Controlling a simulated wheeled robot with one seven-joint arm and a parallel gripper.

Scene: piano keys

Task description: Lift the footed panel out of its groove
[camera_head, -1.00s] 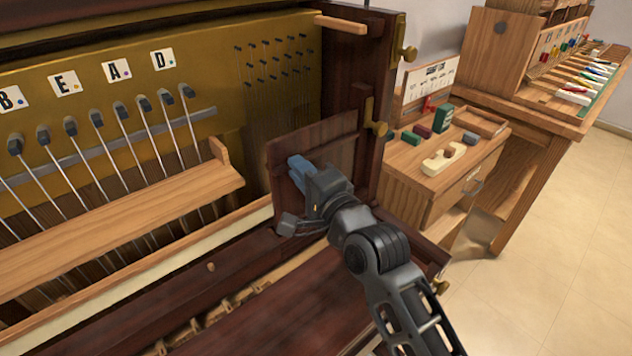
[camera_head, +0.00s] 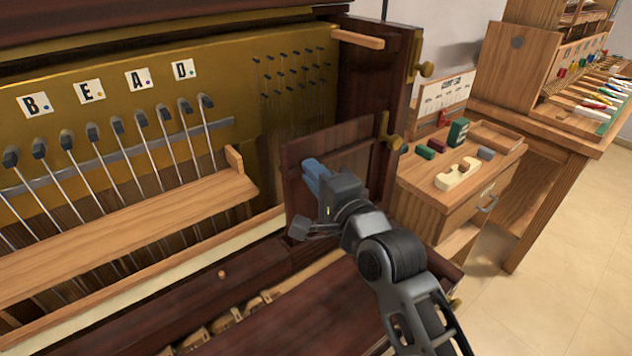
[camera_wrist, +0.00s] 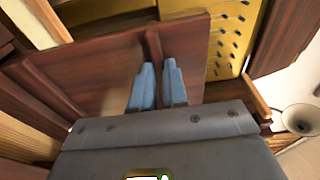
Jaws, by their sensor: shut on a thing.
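The footed panel (camera_head: 343,147) is a dark reddish-brown board standing upright at the right end of the piano's opening, beside the dark side post. My gripper (camera_head: 313,167) reaches its near face from the front. In the wrist view, the blue fingers (camera_wrist: 157,78) are shut on a narrow upright rib of the panel (camera_wrist: 100,75), one on each side. The panel's lower edge, feet and groove are mostly hidden behind my gripper and arm, so I cannot tell whether the feet are clear of the groove.
A light wooden rail (camera_head: 130,230) crosses in front of the hammers on the left. Brass knobs (camera_head: 396,143) stick out by the side post. A small cabinet (camera_head: 425,200) with coloured blocks stands to the right, before a wooden bench (camera_head: 540,120). Floor is open at lower right.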

